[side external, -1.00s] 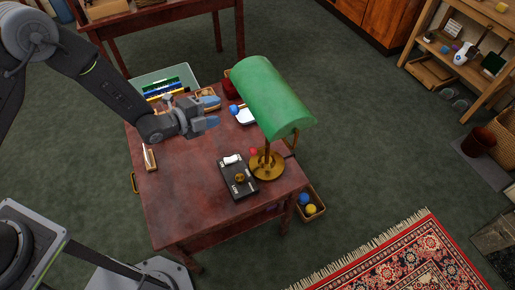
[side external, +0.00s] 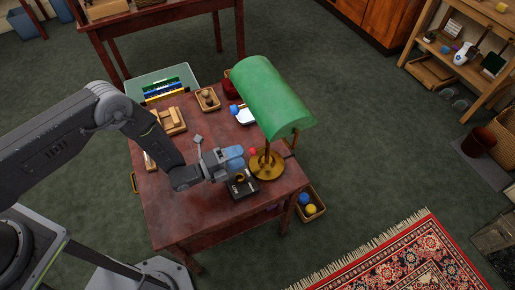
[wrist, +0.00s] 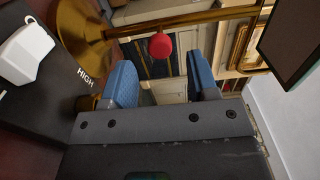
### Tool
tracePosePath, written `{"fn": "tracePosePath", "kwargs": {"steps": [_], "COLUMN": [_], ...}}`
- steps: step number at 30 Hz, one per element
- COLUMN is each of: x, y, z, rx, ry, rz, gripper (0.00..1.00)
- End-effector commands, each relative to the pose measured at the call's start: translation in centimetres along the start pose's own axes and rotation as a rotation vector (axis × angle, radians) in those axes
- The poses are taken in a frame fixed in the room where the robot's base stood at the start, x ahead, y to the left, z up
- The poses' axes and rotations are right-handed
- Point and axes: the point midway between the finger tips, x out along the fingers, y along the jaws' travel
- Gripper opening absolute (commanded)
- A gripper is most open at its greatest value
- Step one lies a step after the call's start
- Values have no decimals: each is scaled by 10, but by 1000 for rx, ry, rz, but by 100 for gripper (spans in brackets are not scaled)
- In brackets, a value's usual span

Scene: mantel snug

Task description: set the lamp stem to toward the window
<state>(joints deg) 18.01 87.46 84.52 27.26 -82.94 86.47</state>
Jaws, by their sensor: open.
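The lamp has a green shade (side external: 268,92), a brass base (side external: 268,168) on the red-brown table and a brass stem with a red knob (side external: 253,151). In the wrist view the brass stem (wrist: 185,20) crosses the top and the red knob (wrist: 162,46) hangs from it. My gripper (side external: 238,158) is open and empty, just left of the lamp stem. Its blue fingers also show in the wrist view (wrist: 163,88), with the red knob between them in the picture, beyond the tips; I see no contact.
A black control box (side external: 243,188) lies below my gripper, partly hidden by it. Its white switch (wrist: 24,52) is close in the wrist view. Wooden trays (side external: 170,121) and a small wooden box (side external: 207,99) lie at the back. The table's front (side external: 190,225) is clear.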

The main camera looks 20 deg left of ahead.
Motion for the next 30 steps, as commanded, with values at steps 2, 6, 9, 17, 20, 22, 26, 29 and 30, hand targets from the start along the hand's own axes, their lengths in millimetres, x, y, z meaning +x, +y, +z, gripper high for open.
{"fn": "tracePosePath", "kwargs": {"steps": [2, 6, 9, 17, 20, 22, 26, 29, 30], "x": [17, 42, 54, 68, 69, 68, 68, 68, 68], "y": [0, 0, 1, 0, 0, 0, 0, 0, 0], "z": [-1, -1, 0, 0, 0, 0, 0, 0, 0], "rx": [0, -1, -1, -3, -3, -3, -2, -2, -2], "ry": [2, 1, 0, 0, -1, -1, -1, -1, -1], "rz": [-3, -1, 0, 2, 2, 2, 2, 2, 2], "gripper": [54, 54, 54, 54, 54, 54, 49, 40, 36]}}
